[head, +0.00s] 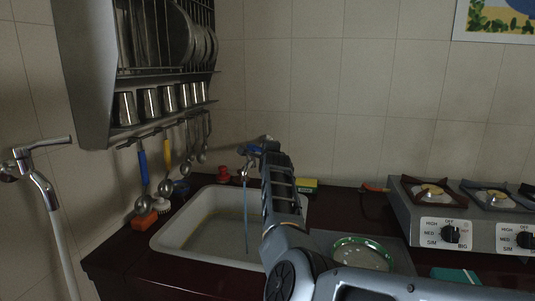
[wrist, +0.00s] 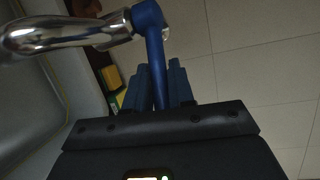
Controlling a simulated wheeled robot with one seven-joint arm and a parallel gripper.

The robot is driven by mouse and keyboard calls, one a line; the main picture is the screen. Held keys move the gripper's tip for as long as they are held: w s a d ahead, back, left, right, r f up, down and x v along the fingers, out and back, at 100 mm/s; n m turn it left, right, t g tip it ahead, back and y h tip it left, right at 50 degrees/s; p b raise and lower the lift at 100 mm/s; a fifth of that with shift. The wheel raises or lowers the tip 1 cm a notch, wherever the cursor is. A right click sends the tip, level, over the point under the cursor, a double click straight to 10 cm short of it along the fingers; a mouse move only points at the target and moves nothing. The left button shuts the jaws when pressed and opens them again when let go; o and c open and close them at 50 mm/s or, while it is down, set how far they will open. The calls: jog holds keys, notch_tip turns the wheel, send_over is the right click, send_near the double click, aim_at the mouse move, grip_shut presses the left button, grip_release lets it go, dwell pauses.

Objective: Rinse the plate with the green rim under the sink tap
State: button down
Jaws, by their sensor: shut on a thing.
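The plate with the green rim (head: 362,252) lies on the grey drainboard right of the sink, partly hidden by my arm. The sink (head: 172,236) is white, and a thin bluish stream of water runs down into it from the tap (head: 245,170). My gripper (head: 262,147) is at the tap's top, behind my forearm in the head view. In the wrist view the chrome tap (wrist: 60,37) fills the upper left, and its blue lever (wrist: 150,30) runs down between the blue fingers of my gripper (wrist: 155,88). My gripper is shut on the lever.
A rack (head: 85,70) with plates, metal cups and hanging ladles is above the sink's left. A yellow-green sponge (head: 307,185) lies behind my arm. A stove (head: 450,236) stands at the right. Another lever tap (head: 40,148) is at far left.

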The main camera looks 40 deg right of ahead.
jog(key=shift+a, duration=0.1)
jog(key=c, duration=1.1)
grip_release()
jog(key=shift+s+a, duration=0.1)
jog(key=shift+s, duration=0.05)
jog(key=shift+b+v, duration=0.35)
jog(key=shift+v, duration=3.45)
